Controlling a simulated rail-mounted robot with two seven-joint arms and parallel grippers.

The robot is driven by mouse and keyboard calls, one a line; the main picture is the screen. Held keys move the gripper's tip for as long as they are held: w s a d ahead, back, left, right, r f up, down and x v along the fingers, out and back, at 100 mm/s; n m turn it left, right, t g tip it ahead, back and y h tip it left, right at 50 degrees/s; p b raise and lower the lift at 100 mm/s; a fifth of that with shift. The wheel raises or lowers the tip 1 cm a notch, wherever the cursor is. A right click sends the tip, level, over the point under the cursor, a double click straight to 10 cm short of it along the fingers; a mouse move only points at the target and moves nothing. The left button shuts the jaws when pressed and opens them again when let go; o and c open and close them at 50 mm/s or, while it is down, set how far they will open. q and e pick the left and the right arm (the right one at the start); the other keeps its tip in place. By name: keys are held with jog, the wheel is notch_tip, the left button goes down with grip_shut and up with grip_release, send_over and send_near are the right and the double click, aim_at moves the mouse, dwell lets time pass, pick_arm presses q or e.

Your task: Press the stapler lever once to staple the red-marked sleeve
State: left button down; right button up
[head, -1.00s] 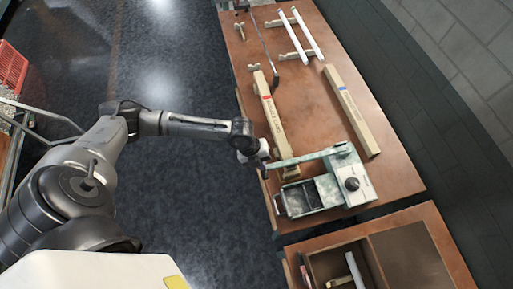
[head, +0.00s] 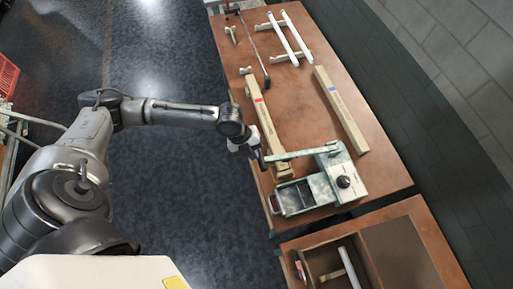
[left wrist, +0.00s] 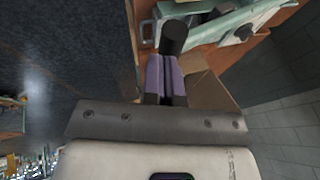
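The stapler (head: 343,181) is a pale green machine at the near end of the brown table. Its long green lever (head: 302,154) reaches left across the near end of the red-marked sleeve (head: 262,115), a long cardboard box with a red patch. The lever is raised above the sleeve. My left gripper (head: 259,158) is at the lever's free end. In the left wrist view, its purple fingers (left wrist: 164,72) are together, just behind the lever's black knob (left wrist: 174,37). Whether they touch the knob is unclear. My right gripper is not in view.
A blue-marked sleeve (head: 341,110) lies to the right. White tubes (head: 289,39) rest on supports at the far end. An open metal tray (head: 294,197) is at the stapler's left. A divided wooden box (head: 398,247) stands on the nearer table.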

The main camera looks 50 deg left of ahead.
pick_arm(q)
jog(key=v, duration=0.5)
jog(key=shift+w+r, duration=0.1)
jog(key=shift+r, duration=0.25)
dwell(0.7)
